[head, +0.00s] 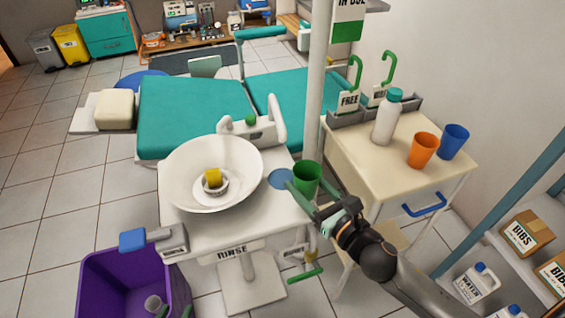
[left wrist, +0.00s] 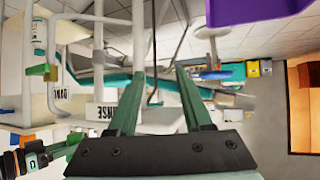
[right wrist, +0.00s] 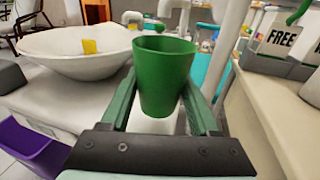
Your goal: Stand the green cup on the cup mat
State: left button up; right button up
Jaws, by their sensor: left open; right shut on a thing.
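The green cup (head: 307,177) is upright in my right gripper (head: 305,196), which is shut on it. In the right wrist view the cup (right wrist: 164,75) stands between the fingers with its open rim up. In the head view it appears just right of the round blue cup mat (head: 281,179), at the right edge of the white rinse unit (head: 205,226). The mat looks bare; it is not discernible in the right wrist view. My left gripper (left wrist: 162,75) is open and empty; parts that look like its fingertips show at the head view's bottom edge.
A white bowl (head: 185,192) with a yellow thing in it sits left of the mat. The side table (head: 372,157) at right bears a white bottle (head: 386,118), an orange cup (head: 422,150) and a blue cup (head: 454,141). A pole (head: 317,100) rises behind the green cup. A purple bin (head: 100,277) stands lower left.

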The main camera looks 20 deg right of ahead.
aim_at(163, 260)
jog(key=x, duration=0.4)
jog(key=shift+w+r, duration=0.1)
jog(key=shift+w, duration=0.25)
jog(key=shift+x, duration=0.8)
jog(key=x, duration=0.3)
jog(key=shift+s+r+b, duration=0.1)
jog(key=shift+r+b, duration=0.05)
jog(key=shift+b, duration=0.15)
jog(key=shift+s+f+b, duration=0.1)
jog(key=shift+f+b, duration=0.25)
jog(key=shift+f, duration=0.45)
pick_arm(q)
jog(key=w+r+t, duration=0.3)
jog(key=r, duration=0.3)
jog(key=shift+w+r+m+h, duration=0.25)
jog(key=shift+w+m+h, duration=0.15)
jog(key=shift+w+r, duration=0.15)
jog(key=shift+r, duration=0.2)
pick_arm(e)
jog(key=shift+f, duration=0.25)
pick_arm(q)
jog(key=shift+w+r+t, duration=0.15)
jog(key=shift+r+t, duration=0.15)
jog(key=shift+r, duration=0.2)
jog(key=shift+w+r+t, duration=0.15)
jog(key=shift+r+t, duration=0.15)
jog(key=shift+r, duration=0.2)
pick_arm(e)
jog(key=shift+f, duration=0.2)
